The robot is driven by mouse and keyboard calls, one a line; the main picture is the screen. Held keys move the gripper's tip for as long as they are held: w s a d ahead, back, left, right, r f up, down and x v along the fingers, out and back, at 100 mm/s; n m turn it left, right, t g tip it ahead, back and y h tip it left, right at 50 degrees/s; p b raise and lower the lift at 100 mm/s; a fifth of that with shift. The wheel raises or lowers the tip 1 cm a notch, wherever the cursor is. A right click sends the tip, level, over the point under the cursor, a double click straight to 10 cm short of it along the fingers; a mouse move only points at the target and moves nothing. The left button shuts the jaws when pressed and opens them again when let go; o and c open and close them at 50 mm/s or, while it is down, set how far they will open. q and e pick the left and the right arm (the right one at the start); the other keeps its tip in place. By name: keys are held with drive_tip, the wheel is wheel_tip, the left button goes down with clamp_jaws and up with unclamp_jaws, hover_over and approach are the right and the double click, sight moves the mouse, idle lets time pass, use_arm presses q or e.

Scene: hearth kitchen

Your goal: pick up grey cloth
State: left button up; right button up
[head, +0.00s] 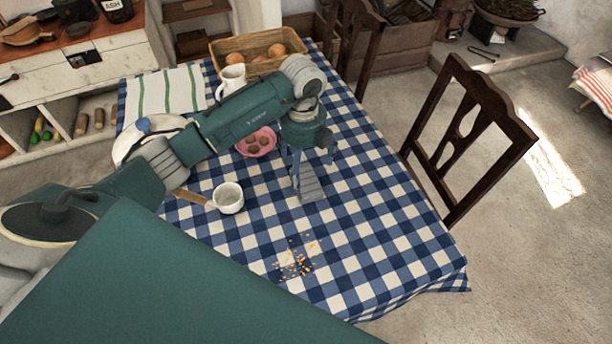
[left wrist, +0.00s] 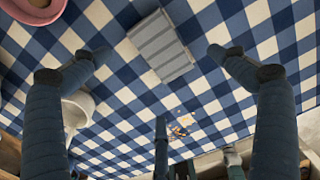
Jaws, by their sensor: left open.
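The grey cloth (head: 309,187), folded into a small ribbed rectangle, lies flat on the blue-and-white checked tablecloth (head: 375,235). My left gripper (head: 309,168) points down above it, and its fingers hide part of the cloth in the head view. In the left wrist view the cloth (left wrist: 160,46) lies between the two spread fingertips of my left gripper (left wrist: 160,55). The gripper is open with nothing in it, and the cloth appears to be below the tips. My right gripper is not in view.
A white cup (head: 228,198), a pink plate (head: 257,143) with brown pieces, a white jug (head: 232,78) and a bread basket (head: 222,46) stand on the table. Orange crumbs (head: 297,262) lie nearer the front. A wooden chair (head: 470,130) stands at the right. The table's right side is clear.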

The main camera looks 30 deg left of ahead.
sight(302, 182)
use_arm(q)
drive_tip(key=shift+s+f, duration=0.1)
drive_tip(key=shift+f, duration=1.05)
drive_tip(key=f, duration=0.1)
drive_tip(key=f+p, duration=0.1)
drive_tip(key=f, duration=0.1)
drive_tip(key=f+p, duration=0.1)
drive_tip(key=shift+a+f, duration=0.25)
drive_tip(key=shift+a, duration=0.1)
drive_tip(key=shift+f, duration=0.25)
drive_tip(key=shift+c, duration=0.8)
drive_tip(key=c, duration=1)
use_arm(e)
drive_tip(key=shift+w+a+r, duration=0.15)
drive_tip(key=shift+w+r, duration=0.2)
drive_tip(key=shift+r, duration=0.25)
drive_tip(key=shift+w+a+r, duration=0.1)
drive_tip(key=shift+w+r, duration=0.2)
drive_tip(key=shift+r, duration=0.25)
